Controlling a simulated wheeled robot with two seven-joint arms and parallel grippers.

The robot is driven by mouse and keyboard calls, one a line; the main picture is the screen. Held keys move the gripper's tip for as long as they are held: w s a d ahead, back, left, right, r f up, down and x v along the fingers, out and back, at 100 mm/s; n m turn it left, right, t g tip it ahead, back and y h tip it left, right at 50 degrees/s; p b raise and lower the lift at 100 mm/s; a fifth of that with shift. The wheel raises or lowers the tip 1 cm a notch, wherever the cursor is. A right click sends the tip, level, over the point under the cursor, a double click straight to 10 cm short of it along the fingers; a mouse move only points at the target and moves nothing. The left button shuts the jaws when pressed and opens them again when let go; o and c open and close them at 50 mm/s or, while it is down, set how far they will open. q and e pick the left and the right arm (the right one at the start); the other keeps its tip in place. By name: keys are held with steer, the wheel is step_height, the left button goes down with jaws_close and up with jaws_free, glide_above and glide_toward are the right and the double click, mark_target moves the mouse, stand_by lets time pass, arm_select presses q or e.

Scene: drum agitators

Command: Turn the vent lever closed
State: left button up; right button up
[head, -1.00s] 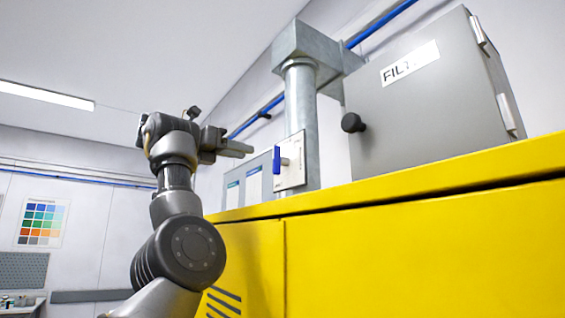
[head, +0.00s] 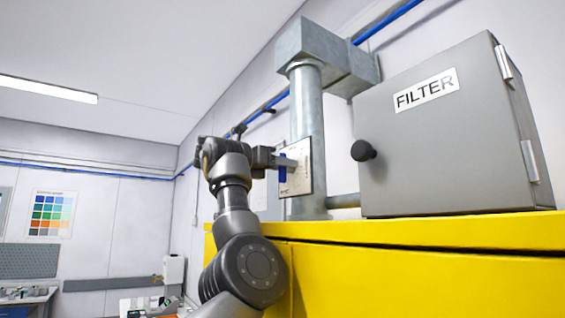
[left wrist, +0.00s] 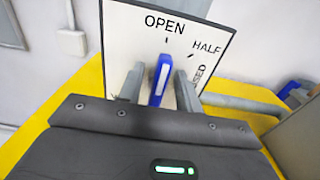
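The blue vent lever (left wrist: 161,76) stands in front of a white dial plate (left wrist: 125,35) marked OPEN, HALF and a partly hidden word ending in "SED". The lever points up toward OPEN. In the head view the lever (head: 282,168) shows edge-on at the plate (head: 305,165) on a grey duct pipe (head: 306,100). My left gripper (left wrist: 160,82) has one finger on each side of the lever, with small gaps showing, so it looks open around it. In the head view the left gripper (head: 287,161) reaches the lever from the left. My right gripper is not in view.
A grey FILTER box (head: 430,140) with a black knob (head: 362,150) stands right of the pipe on the yellow cabinet (head: 420,270). A horizontal pipe (left wrist: 240,103) runs right of the plate. A wall switch (left wrist: 72,42) is at left in the wrist view.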

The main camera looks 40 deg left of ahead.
arm_select(q)
steer(key=shift+a, duration=0.1)
steer(key=c, duration=0.7)
jaws_close()
steer(key=m+b, duration=0.1)
steer(key=m, duration=0.1)
steer(key=m+b, duration=0.1)
steer(key=m, duration=0.1)
steer(key=shift+s+d+f+m, duration=0.1)
steer(key=shift+d+m, duration=0.1)
steer(key=shift+m, duration=0.2)
steer(key=m+b, duration=0.1)
steer(key=m, duration=0.3)
steer(key=shift+d+m, duration=0.1)
steer(key=shift+m, duration=0.2)
steer(key=m+b, duration=0.1)
steer(key=m, duration=0.3)
steer(key=shift+f+b, duration=0.2)
steer(key=shift+b, duration=0.1)
steer(key=shift+d+f+m+b, duration=0.15)
steer(key=shift+m+b, duration=0.3)
steer(key=shift+m, duration=1.75)
